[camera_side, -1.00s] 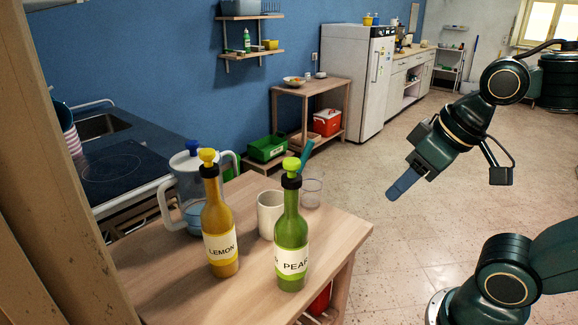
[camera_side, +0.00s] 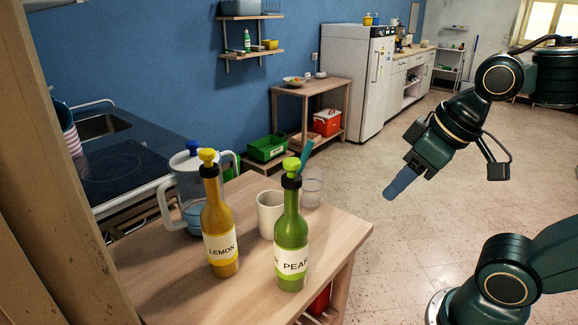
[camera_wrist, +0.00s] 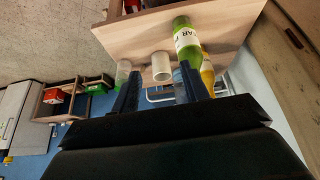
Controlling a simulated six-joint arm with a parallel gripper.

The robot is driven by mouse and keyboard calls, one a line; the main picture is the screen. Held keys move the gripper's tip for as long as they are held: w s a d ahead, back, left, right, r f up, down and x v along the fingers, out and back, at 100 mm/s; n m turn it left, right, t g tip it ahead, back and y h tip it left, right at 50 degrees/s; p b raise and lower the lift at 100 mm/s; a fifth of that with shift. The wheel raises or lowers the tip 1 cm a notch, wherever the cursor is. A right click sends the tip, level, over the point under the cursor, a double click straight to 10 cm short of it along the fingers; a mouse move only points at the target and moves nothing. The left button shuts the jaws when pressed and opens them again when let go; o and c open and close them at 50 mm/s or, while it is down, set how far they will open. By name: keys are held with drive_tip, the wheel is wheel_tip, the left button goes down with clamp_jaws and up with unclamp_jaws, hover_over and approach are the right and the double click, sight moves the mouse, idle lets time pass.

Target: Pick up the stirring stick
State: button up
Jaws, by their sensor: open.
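A teal stick (camera_side: 305,157), which looks like the stirring stick, rises at a tilt behind the green PEAR bottle (camera_side: 291,240). Its lower end is hidden, so I cannot tell whether it stands in the white cup (camera_side: 268,214) or the clear glass (camera_side: 312,190). I cannot make the stick out in the wrist view. My gripper (camera_side: 391,195) is open and empty, off the table's right edge, well apart from the stick and pointing down-left. In the wrist view, its two dark fingers (camera_wrist: 160,68) are spread, with the white cup (camera_wrist: 161,67) beyond them.
The yellow LEMON bottle (camera_side: 219,230) and a clear pitcher with a blue lid (camera_side: 188,190) crowd the left of the wooden table (camera_side: 335,240). The table's right edge is bare. Open floor (camera_side: 420,240) lies between the table and my arm.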

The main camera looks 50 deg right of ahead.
drive_tip(key=w+d+r+n+g+y, duration=0.1)
drive_tip(key=w+d+r+n, duration=0.15)
drive_tip(key=w, duration=0.65)
drive_tip(key=w+d+r+n+g+y, duration=0.15)
drive_tip(key=w+n, duration=0.25)
drive_tip(key=w, duration=0.5)
drive_tip(key=w+d+f+n, duration=0.3)
drive_tip(key=w+d, duration=0.3)
drive_tip(key=d, duration=0.2)
drive_tip(key=w+d+f+n+y, duration=0.1)
drive_tip(key=w+d+f+n, duration=0.2)
drive_tip(key=w+d+f, duration=0.3)
drive_tip(key=shift+w+d, duration=0.2)
drive_tip(key=shift+d, duration=0.7)
drive_tip(key=shift+f+g+y, duration=0.1)
drive_tip(key=shift+g+y, duration=0.15)
drive_tip(key=shift+g, duration=0.1)
drive_tip(key=shift+w+a+f, duration=0.15)
drive_tip(key=shift+a+f, duration=0.1)
drive_tip(key=shift+f, duration=0.25)
